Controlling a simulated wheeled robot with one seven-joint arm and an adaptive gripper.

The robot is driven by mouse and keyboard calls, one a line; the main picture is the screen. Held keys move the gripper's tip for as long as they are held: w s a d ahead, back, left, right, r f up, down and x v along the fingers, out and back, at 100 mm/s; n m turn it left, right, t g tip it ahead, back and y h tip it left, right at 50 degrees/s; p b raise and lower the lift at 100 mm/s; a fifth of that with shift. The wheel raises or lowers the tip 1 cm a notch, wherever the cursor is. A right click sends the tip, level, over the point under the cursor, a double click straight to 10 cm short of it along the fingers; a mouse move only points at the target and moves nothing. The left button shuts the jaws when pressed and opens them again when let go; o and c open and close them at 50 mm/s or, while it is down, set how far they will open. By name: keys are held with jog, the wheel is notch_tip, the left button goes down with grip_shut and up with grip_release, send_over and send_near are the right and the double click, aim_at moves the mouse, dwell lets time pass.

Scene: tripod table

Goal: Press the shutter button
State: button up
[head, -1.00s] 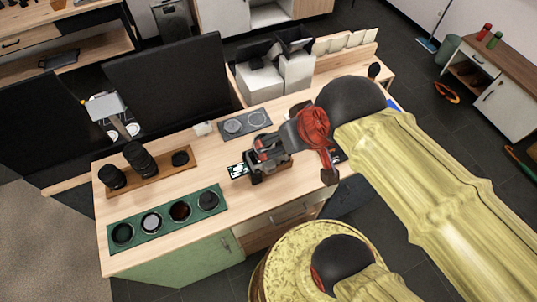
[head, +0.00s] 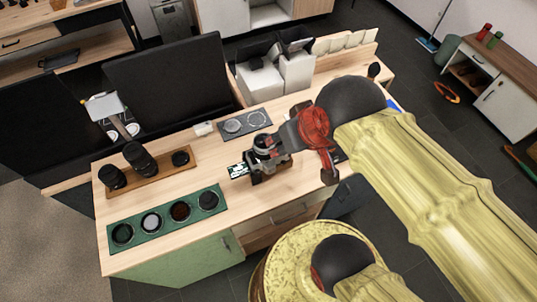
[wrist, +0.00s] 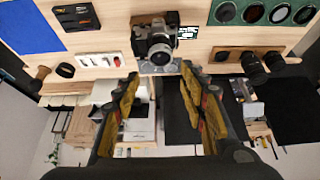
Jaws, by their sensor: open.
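The camera (wrist: 157,44), black and silver with its round lens towards the bottom of the picture, sits on the wooden table top in the wrist view. My gripper (wrist: 160,72) is open, with its two fingers apart below the camera in that picture and nothing between them. I cannot make out the shutter button, nor whether a finger touches the camera.
A small printed card (wrist: 188,32) lies beside the camera. A green filter tray (head: 166,218) and a wooden lens tray (head: 165,182) are on the table's left. A grey tray (head: 245,124) lies behind the gripper.

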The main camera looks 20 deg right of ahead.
jog(key=c, duration=1)
grip_shut()
dwell(0.6)
